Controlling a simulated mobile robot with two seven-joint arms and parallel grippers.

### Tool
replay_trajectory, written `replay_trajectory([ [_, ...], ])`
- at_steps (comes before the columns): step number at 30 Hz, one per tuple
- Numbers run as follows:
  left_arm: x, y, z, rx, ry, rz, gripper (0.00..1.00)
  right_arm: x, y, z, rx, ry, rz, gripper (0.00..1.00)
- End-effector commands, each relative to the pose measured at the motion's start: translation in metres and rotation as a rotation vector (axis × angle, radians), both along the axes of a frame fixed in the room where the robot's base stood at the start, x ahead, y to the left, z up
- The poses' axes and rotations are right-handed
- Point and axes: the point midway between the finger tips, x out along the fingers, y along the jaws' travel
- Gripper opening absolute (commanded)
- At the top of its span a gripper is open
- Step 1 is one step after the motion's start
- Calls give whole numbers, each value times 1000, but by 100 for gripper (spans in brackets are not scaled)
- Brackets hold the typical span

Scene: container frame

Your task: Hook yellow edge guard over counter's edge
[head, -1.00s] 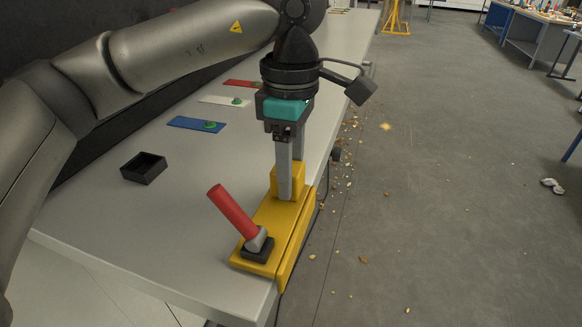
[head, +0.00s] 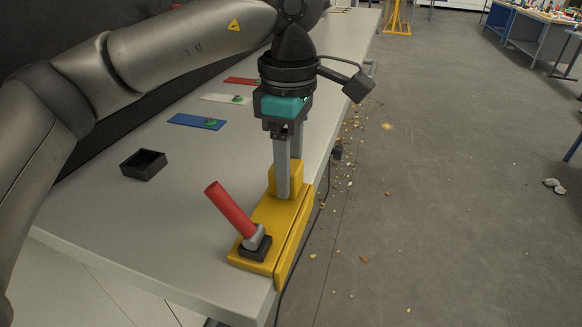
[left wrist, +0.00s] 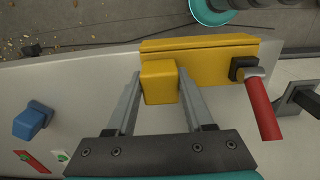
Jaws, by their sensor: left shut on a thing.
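The yellow edge guard (head: 262,222) lies along the right edge of the grey counter (head: 120,215), with its side flange (head: 294,238) hanging down past that edge in the head view. A yellow block stands up from it, and a red handle (head: 230,210) tilts up from a black base at its near end. My left gripper (head: 284,192) is shut on the yellow block. In the left wrist view the guard (left wrist: 210,55) shows with its block between the fingers (left wrist: 160,85). Whether the guard rests fully on the counter is hard to tell. My right gripper is not in view.
A small black open box (head: 144,166) stands on the counter at left. Blue (head: 197,122), white (head: 225,99) and red (head: 243,82) plates lie farther back. A blue block (left wrist: 32,120) shows in the left wrist view. Crumbs litter the floor beside the counter.

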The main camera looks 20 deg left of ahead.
Motion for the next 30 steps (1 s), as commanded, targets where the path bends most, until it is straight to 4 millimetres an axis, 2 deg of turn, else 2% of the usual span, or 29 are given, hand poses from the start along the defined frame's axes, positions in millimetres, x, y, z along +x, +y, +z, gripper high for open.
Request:
replay_trajectory([
  [10,0,1,1,0,-1,0,0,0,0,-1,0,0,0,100],
  [11,0,1,1,0,-1,0,53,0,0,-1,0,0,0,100],
  [12,0,1,1,0,-1,0,58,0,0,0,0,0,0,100],
  [20,0,1,0,0,0,0,87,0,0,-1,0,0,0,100],
  [30,0,1,4,0,0,1,87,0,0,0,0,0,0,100],
])
